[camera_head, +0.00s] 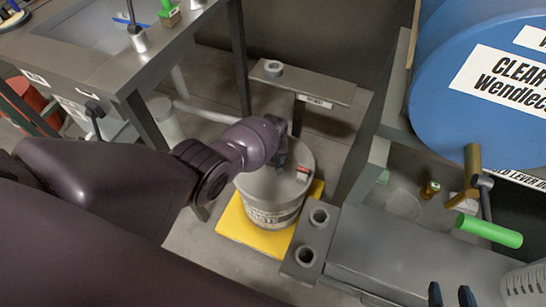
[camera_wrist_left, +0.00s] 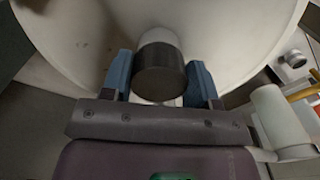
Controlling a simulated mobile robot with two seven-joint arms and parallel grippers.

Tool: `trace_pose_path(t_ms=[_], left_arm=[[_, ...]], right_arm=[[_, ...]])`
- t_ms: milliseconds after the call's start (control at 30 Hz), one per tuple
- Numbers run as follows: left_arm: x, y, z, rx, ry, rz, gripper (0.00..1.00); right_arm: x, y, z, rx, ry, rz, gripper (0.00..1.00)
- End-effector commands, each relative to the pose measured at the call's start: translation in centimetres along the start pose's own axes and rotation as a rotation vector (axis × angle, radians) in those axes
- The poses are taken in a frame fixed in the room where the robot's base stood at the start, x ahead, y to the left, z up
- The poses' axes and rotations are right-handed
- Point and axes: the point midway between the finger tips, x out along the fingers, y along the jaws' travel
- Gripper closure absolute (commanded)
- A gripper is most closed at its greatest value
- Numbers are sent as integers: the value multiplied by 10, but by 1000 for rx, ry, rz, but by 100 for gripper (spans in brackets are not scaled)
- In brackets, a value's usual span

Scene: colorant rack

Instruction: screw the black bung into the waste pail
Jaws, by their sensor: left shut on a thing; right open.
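The waste pail (camera_head: 270,213) is a grey drum with "WASTE" lettering, upright on a yellow square base (camera_head: 240,235). My left gripper (camera_head: 282,160) is over its lid and hides part of the top. In the left wrist view, my left gripper (camera_wrist_left: 160,85) is shut on the black bung (camera_wrist_left: 159,80), a short dark cylinder between the blue fingers. A light grey round part (camera_wrist_left: 158,37) shows just beyond the bung; I cannot tell whether the two touch. The pale pail top (camera_wrist_left: 80,45) fills the background. My right gripper (camera_head: 451,297) is open and empty at bottom right.
A grey shelf (camera_head: 325,88) stands behind the pail. A grey bench (camera_head: 430,255) with two round sockets stands close to its right. A blue drum (camera_head: 450,100) and green-handled lever (camera_head: 488,231) are farther right. A metal table (camera_head: 130,75) stands at left.

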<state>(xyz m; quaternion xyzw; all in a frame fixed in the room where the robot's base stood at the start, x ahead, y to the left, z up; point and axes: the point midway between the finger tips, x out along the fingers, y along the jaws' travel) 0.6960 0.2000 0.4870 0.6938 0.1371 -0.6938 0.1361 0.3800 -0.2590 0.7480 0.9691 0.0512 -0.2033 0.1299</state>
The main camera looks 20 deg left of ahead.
Motion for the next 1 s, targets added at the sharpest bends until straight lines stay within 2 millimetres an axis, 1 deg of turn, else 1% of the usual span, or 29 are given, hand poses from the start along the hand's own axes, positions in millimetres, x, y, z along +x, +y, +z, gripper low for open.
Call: trace_pose_path(t_ms=[700, 833, 1000], left_arm=[[1, -4, -1, 763, 1, -1, 70], [1, -4, -1, 843, 1, 0, 70], [1, -4, -1, 858, 1, 1, 70]], right_arm=[[1, -1, 4, 0, -8, -2, 57], [1, -1, 5, 0, -9, -2, 57], [1, -1, 5, 0, -9, -2, 57]])
